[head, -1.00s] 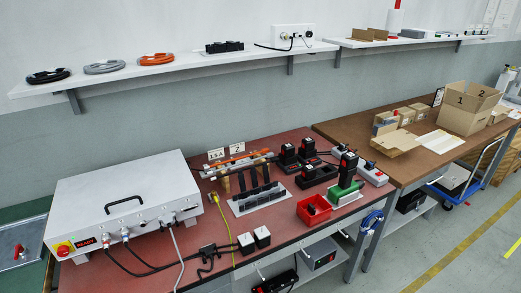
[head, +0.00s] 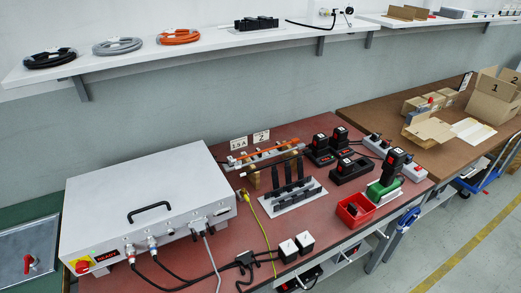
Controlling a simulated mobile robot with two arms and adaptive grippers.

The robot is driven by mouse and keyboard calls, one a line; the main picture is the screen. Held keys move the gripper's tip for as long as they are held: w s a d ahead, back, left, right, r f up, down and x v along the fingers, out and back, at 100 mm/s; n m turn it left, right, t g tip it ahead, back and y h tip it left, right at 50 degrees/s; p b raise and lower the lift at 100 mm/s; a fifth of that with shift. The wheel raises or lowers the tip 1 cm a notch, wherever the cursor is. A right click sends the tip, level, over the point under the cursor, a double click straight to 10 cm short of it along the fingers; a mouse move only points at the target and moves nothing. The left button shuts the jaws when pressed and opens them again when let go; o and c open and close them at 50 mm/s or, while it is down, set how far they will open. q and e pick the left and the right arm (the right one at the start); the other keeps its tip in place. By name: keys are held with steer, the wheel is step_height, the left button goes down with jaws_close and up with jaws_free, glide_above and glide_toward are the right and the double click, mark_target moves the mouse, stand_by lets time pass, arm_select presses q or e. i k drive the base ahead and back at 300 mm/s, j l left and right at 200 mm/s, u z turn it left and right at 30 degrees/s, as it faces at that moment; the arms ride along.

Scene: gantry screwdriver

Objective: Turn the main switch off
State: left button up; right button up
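A red rotary switch on a yellow plate (head: 82,266) sits at the left end of the front face of a large white control box (head: 150,205). I take it to be the main switch; its exact knob angle is too small to tell. A small dark display with red lettering (head: 121,266) is just right of it. The box has a black handle on its lid (head: 150,211) and cables plugged into its front. A separate red handle (head: 29,262) is on a grey panel at the far left. Neither of my grippers is in view.
The box stands on a red-topped bench (head: 330,218). A white shelf (head: 210,48) runs above.

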mark_target(81, 267)
steer(key=i+l+u, duration=0.25)
steer(key=l, duration=0.3)
steer(key=i+l+u, duration=0.1)
steer(key=i+l, duration=0.15)
steer(key=i+l+u, duration=0.15)
steer(key=l, duration=0.25)
